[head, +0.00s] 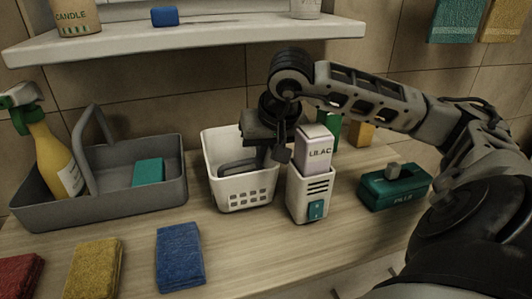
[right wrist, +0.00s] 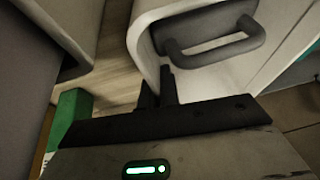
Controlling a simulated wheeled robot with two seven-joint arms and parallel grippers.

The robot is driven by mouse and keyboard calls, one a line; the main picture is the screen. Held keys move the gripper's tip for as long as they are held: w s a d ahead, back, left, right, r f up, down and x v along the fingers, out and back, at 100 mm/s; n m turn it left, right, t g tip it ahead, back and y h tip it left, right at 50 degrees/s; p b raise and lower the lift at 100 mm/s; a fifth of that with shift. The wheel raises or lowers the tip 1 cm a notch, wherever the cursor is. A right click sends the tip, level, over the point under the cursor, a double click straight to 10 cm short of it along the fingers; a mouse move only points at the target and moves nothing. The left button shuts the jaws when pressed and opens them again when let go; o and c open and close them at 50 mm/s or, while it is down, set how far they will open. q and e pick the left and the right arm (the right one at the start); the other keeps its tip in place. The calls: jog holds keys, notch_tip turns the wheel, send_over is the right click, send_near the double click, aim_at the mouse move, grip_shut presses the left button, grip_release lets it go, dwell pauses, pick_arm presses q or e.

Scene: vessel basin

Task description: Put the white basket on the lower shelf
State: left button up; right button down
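The white basket (head: 243,192) stands upright on the wooden counter in the middle of the head view, with a slotted front and a dark handle (head: 240,164). In the right wrist view its pale wall and the dark handle (right wrist: 225,45) fill the upper middle. My right gripper (head: 277,151) points down at the basket's right rim. In the right wrist view its dark fingertips (right wrist: 158,85) are close together, one on each side of the wall, shut on it. One white wall shelf (head: 200,48) shows above the counter. My left gripper is out of view.
A white box holding a lilac carton (head: 314,153) stands close right of the basket. A grey caddy (head: 120,205) with a spray bottle is at left, a green pill box (head: 393,187) at right.

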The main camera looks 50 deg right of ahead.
jog(key=shift+f, duration=0.25)
jog(key=c, duration=1.6)
grip_release()
jog(key=shift+r, duration=0.1)
